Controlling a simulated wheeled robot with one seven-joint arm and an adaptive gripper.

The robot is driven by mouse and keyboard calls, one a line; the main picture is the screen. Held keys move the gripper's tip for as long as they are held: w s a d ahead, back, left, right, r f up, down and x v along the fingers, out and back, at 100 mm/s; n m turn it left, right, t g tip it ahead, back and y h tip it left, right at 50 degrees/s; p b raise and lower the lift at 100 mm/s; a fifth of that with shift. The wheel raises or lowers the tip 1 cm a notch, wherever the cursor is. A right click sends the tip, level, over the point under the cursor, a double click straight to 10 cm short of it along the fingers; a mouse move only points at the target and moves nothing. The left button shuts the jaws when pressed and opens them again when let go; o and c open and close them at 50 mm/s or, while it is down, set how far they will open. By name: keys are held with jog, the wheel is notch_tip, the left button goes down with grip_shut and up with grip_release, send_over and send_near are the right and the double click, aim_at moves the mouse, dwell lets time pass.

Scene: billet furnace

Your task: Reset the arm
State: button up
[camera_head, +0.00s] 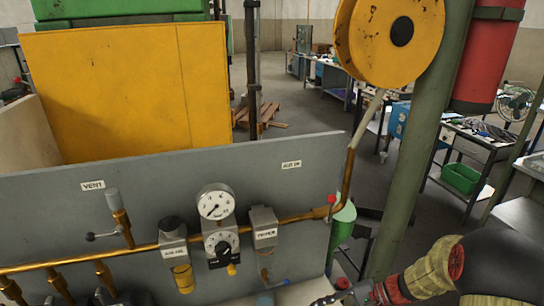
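My arm comes in at the bottom right, with black, tan and red parts. Its far end, my gripper (338,294), points left at the bottom edge, in front of the grey panel's lower right corner. The fingers are small and partly cut off by the frame, so I cannot tell whether they are open or shut. No held object can be made out.
A grey panel (130,206) carries a pressure gauge (215,203), a regulator (222,244), valves and a copper pipe (290,218). A green post (415,165) and yellow reel (390,40) stand right. A workbench (470,146) with a green bin (460,178) stands behind.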

jog(key=s+d+r+n+g+h, duration=0.1)
jog(key=s+d+r+n+h, duration=0.2)
jog(key=s, duration=0.4)
jog(key=s+d+r+n+h, duration=0.2)
jog(key=s+r+h, duration=0.3)
jog(key=s+r, duration=0.1)
jog(key=s+r+n+t+h, duration=0.1)
jog(key=s+r+n+t, duration=0.1)
jog(key=r, duration=0.5)
jog(key=s+a+r+n+t+h, duration=0.1)
jog(key=s+r+n+t+h, duration=0.1)
jog(key=r, duration=0.5)
jog(key=shift+s+r+t+h, duration=0.3)
jog(key=shift+s+t, duration=0.5)
jog(key=shift+s, duration=0.1)
jog(key=shift+o, duration=0.3)
